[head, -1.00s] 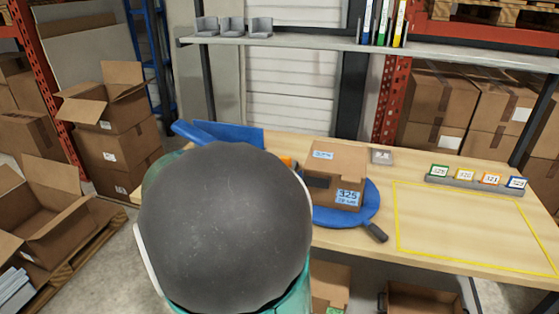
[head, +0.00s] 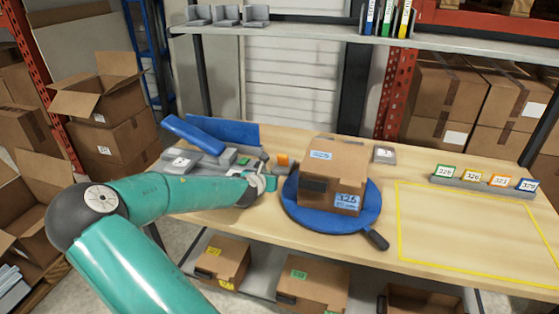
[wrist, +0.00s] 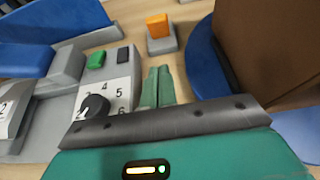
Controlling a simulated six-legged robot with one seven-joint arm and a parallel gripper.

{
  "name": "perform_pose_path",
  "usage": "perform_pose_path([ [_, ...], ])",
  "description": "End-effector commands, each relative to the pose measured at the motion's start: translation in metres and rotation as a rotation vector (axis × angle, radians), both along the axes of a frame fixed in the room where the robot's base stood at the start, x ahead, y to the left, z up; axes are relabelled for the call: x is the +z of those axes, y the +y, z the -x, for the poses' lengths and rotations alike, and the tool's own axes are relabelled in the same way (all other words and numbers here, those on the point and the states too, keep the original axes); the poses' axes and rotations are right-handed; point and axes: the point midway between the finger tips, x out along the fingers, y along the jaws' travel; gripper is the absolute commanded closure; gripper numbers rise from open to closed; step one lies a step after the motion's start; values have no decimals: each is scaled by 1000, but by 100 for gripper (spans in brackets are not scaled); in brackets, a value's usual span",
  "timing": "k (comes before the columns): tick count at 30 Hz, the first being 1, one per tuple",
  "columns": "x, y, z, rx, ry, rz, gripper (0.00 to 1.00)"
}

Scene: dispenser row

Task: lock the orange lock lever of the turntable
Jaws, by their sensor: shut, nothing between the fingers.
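The orange lock lever (head: 283,160) stands up from a small grey base, just left of the blue turntable (head: 300,217). In the wrist view the orange lever (wrist: 158,26) is upright beyond my fingertips, and the blue turntable (wrist: 204,62) is to its right. A cardboard box (head: 333,172) with a 325 label sits on the turntable. My gripper (head: 272,183) is near the turntable's left edge, on the near side of the lever. In the wrist view my gripper (wrist: 158,86) has its teal fingers together and empty, apart from the lever.
A grey device with a black dial (wrist: 95,106) and a green button (wrist: 96,60) is left of my fingers. The turntable's dark handle (head: 377,238) points toward the front right. A yellow-outlined area (head: 465,225) on the right is clear.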

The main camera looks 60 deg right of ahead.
Motion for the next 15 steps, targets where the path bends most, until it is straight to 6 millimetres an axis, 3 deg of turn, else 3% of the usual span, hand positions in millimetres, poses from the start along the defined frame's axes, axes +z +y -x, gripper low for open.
perform_pose_path([
  [8,-1,3,0,-1,-1,-2,100],
  [15,-9,-15,-1,-3,-2,-3,100],
])
